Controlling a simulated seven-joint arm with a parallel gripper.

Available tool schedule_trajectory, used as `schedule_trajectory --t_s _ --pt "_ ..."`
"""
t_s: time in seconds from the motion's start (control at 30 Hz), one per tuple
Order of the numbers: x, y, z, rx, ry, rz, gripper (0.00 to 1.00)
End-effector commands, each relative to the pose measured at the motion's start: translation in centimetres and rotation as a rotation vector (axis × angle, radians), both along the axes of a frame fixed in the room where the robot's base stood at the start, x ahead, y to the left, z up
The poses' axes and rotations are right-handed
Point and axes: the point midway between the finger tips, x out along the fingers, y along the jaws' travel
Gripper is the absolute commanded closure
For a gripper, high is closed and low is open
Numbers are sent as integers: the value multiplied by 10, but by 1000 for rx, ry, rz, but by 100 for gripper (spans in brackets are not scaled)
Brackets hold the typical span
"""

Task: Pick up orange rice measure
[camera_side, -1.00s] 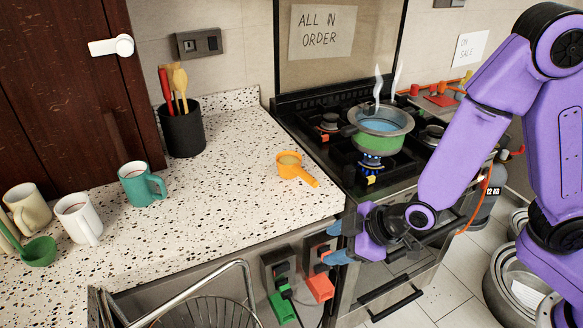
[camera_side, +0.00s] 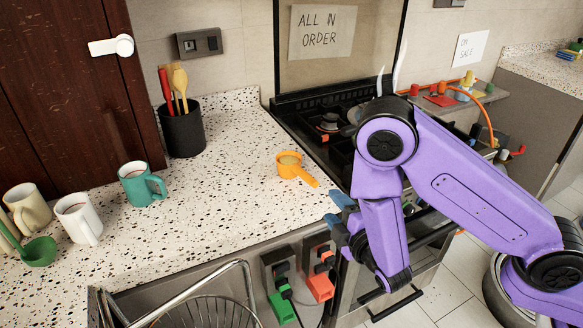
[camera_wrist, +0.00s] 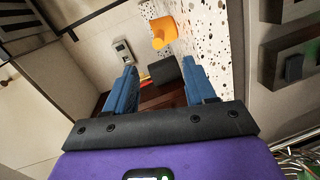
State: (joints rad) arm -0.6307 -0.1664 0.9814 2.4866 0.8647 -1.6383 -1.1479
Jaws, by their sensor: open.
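The orange rice measure (camera_side: 290,166) stands on the speckled counter, near the counter's right edge beside the stove. In the wrist view the orange rice measure (camera_wrist: 163,32) lies beyond the fingertips, above the gap of my gripper (camera_wrist: 158,80).
A teal mug (camera_side: 141,184), a white mug (camera_side: 78,218), a green ladle (camera_side: 38,250) and a black utensil pot (camera_side: 182,130) stand on the counter to the left. The stove (camera_side: 318,128) lies to the right, its pot mostly hidden by my arm. Counter around the measure is clear.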

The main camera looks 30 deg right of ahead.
Motion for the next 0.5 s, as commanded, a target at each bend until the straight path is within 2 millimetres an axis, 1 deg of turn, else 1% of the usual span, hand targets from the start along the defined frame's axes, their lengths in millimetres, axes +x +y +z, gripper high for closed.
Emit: schedule_trajectory --t_s 0.03,0.3,0.4,0.5 --pt "11 -2 -1 5 -1 -7 45" --pt "61 -6 -9 5 -1 -5 45" --pt "77 -7 -11 5 0 -3 45" --pt "89 -7 -13 4 1 -2 45"
